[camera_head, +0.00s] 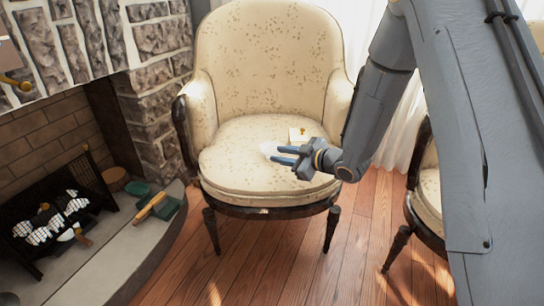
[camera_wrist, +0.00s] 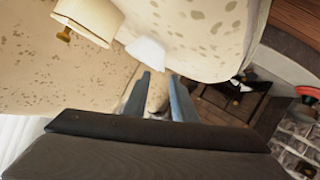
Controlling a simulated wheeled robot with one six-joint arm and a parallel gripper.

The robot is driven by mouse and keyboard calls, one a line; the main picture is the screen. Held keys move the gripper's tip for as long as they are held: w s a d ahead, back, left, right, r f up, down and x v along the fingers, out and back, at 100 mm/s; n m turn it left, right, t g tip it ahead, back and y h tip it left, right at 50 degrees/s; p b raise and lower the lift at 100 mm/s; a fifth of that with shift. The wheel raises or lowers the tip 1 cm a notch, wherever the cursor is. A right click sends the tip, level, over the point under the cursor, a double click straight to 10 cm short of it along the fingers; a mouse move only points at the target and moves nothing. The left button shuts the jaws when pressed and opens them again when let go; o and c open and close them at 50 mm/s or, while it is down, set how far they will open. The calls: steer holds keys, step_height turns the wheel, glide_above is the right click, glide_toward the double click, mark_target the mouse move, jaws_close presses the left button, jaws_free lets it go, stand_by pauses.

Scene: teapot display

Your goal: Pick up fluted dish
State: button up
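A small white piece, which looks like the fluted dish (camera_head: 268,147), lies on the armchair's seat. It shows in the wrist view as a pale shape (camera_wrist: 148,52) just beyond the fingertips. Its fluting is too small to make out. My gripper (camera_head: 276,154) reaches over the seat from the right. Its two blue fingers are apart and empty, as the wrist view (camera_wrist: 161,75) also shows. The fingertips are close to the dish, which is not between them. I cannot tell whether they touch it.
The cream armchair (camera_head: 270,50) has raised arms and a back around the seat. A small cream box with a brass knob (camera_head: 302,134) is behind my gripper on the seat. A stone fireplace (camera_head: 155,90) stands at left, and another chair (camera_head: 428,195) at right.

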mark_target(266, 154)
steer(key=b+x, duration=0.2)
steer(key=x, duration=0.3)
steer(key=shift+s+a+f, duration=0.1)
steer(key=shift+a, duration=0.1)
steer(key=shift+c, duration=0.3)
jaws_close()
